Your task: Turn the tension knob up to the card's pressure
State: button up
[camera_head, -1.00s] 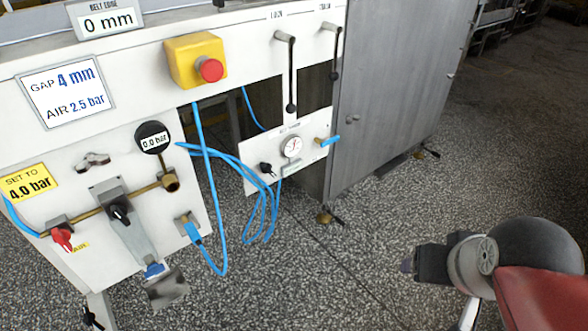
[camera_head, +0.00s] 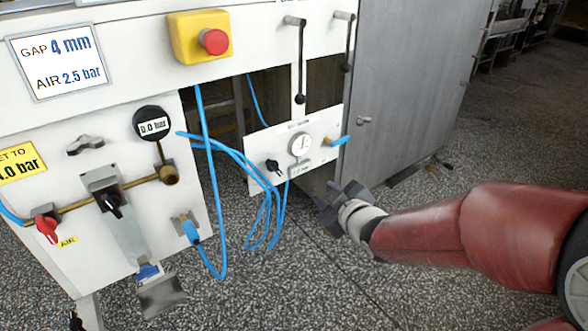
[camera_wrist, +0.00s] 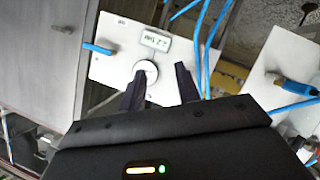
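The white card (camera_head: 60,61) reads "GAP 4 mm, AIR 2.5 bar". My gripper (camera_head: 338,198) is open and empty, below and right of the small panel.
Blue hoses (camera_head: 262,205) loop left of the small panel. A blue-tipped fitting (camera_head: 337,141) sticks out at its right. Two black-ended levers hang above, beside a grey cabinet (camera_head: 410,80). The left panel has a red valve handle (camera_head: 47,228) and a 0.0 bar gauge (camera_head: 153,124).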

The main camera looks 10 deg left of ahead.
aim_at(277, 169)
jog(key=w+a+y, duration=0.1)
jog(key=a+y, duration=0.1)
jog(key=a, duration=0.2)
jog(key=w+a+n+y+b, duration=0.1)
jog(key=a, duration=0.3)
jog(key=w+a+r+n+y+b, duration=0.1)
jog(key=w+a+y, duration=0.1)
jog(key=a, duration=0.2)
jog(key=shift+w+y, duration=0.1)
jog(key=shift+y, duration=0.2)
jog(key=shift+c, duration=0.4)
grip_shut()
